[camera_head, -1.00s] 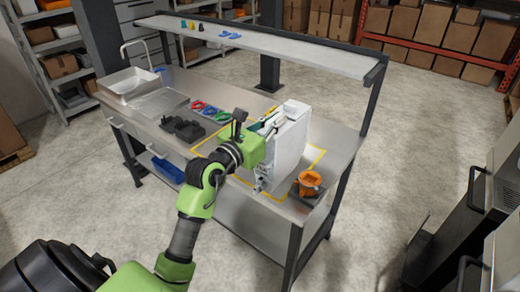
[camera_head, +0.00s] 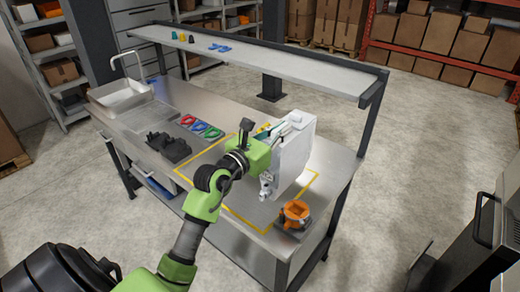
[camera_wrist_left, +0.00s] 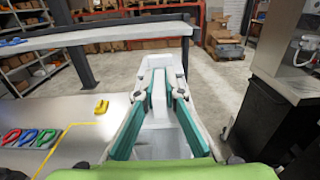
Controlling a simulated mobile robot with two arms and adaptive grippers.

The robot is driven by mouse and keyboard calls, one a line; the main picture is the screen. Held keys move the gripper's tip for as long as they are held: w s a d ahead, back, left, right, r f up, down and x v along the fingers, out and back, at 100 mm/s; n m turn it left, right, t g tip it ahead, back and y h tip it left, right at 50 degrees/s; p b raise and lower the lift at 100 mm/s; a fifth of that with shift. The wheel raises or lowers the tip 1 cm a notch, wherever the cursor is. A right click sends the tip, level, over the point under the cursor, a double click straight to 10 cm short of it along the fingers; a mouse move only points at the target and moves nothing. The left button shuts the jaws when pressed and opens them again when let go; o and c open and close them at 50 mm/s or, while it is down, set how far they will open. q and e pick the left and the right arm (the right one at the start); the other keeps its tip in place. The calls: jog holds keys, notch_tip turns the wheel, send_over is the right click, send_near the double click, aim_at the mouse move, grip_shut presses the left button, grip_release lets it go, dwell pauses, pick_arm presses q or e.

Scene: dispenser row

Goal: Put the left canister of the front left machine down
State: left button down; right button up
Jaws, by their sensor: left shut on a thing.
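The canister is a tall white box-like body (camera_head: 296,155) over the steel table's yellow-taped rectangle (camera_head: 245,216). My left gripper (camera_head: 268,142) is shut at its upper left side. In the left wrist view, the gripper's teal-padded fingers (camera_wrist_left: 158,100) lie along both sides of the white canister (camera_wrist_left: 160,62). The canister stands about upright. I cannot tell whether its base touches the table. A machine (camera_head: 484,240) of dark and steel panels is cut off at the right edge. My right gripper is not in view.
An orange part on a dark base (camera_head: 295,213) stands close by at the table's front right corner. Red, blue and green rings (camera_head: 201,127), a black fixture (camera_head: 168,147) and a sink (camera_head: 120,92) lie left. A shelf (camera_head: 265,62) runs along the back.

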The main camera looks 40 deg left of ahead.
pick_arm(q)
jog(key=w+a+f+b, duration=0.6)
jog(key=a+f, duration=0.4)
jog(key=f, duration=0.1)
jog(key=shift+w+f, duration=0.35)
jog(key=shift+f, duration=0.05)
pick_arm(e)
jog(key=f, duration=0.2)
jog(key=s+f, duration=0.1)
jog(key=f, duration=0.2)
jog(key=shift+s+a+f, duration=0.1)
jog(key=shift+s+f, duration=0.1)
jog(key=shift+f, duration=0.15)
pick_arm(q)
jog(key=shift+f, duration=0.15)
jog(key=c, duration=2.1)
grip_release()
jog(key=shift+s, duration=0.1)
jog(key=shift+c, duration=0.2)
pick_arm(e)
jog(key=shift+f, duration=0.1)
